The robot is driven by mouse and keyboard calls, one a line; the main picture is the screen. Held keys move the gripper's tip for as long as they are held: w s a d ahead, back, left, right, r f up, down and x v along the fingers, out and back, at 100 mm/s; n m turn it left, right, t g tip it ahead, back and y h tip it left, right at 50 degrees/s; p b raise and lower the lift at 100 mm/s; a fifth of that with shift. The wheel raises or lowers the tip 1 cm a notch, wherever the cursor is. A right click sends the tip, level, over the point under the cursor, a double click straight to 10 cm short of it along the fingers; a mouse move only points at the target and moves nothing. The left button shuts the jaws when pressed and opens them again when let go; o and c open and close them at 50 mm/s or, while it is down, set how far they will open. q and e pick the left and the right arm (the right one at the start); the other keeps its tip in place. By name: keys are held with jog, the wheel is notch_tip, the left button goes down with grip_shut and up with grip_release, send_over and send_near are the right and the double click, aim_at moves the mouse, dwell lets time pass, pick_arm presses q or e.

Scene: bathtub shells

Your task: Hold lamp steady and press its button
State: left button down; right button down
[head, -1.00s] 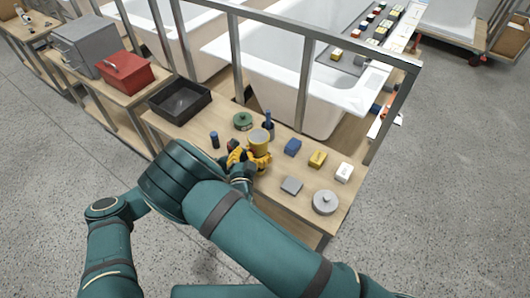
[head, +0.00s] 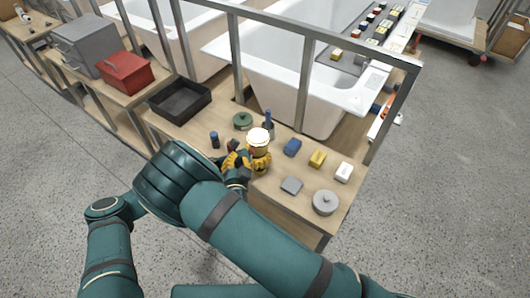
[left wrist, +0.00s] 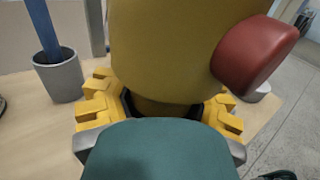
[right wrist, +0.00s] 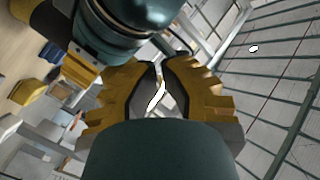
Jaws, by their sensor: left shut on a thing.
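The lamp (head: 259,149) stands upright near the front edge of the wooden table, and its top glows white. In the left wrist view its yellow body (left wrist: 175,45) fills the middle, with a red round button (left wrist: 255,52) sticking out on the right side. My left gripper (left wrist: 160,112) is shut on the lamp, its yellow fingers on both sides of the narrow lower part. My right gripper (right wrist: 160,75) shows in its own wrist view with its fingertips together and nothing held. It is apart from the button in the left wrist view. My arms hide much around the lamp in the head view.
Blue (head: 292,147), yellow (head: 317,159) and white (head: 343,172) blocks, a grey block (head: 291,185) and a grey round lidded pot (head: 325,202) lie right of the lamp. A cup with a blue stick (head: 268,122) stands behind it. A black tray (head: 180,101) is on the left.

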jog(key=shift+s+a, duration=0.65)
jog(key=shift+s, duration=0.25)
jog(key=shift+s+a, duration=0.65)
jog(key=shift+s, duration=0.25)
pick_arm(q)
jog(key=shift+c, duration=2.2)
grip_release()
